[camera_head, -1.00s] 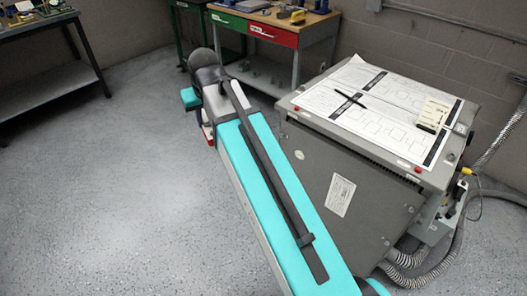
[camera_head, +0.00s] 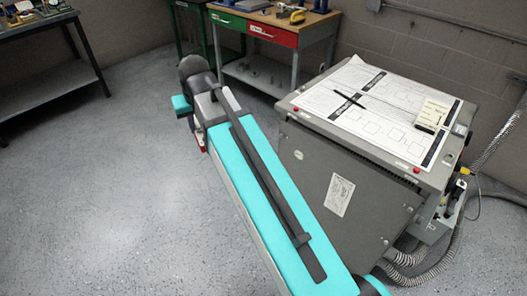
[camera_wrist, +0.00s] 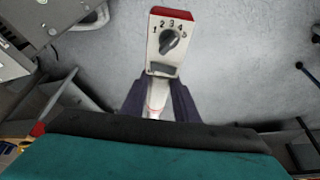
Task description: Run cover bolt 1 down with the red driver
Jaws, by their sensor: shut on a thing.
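The red driver (camera_wrist: 162,45) is in the wrist view, with a white body, a red end and a dial marked with numbers. My gripper (camera_wrist: 158,99) has its dark fingers on both sides of the driver's lower part and is shut on it. A small red and white bit of the driver (camera_head: 202,144) shows beyond my arm in the head view. The grey cabinet (camera_head: 330,185) stands right of my arm, its slanted front cover carrying a white label and small bolt-like spots. I cannot tell which is cover bolt 1. The driver is over floor, apart from the cabinet.
Papers, a black pen and a yellowish box (camera_head: 433,114) lie on the cabinet top. Hoses (camera_head: 405,258) run at its right side. A workbench with red and green drawers (camera_head: 270,28) stands behind. A dark table (camera_head: 50,60) is far left. Left floor is clear.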

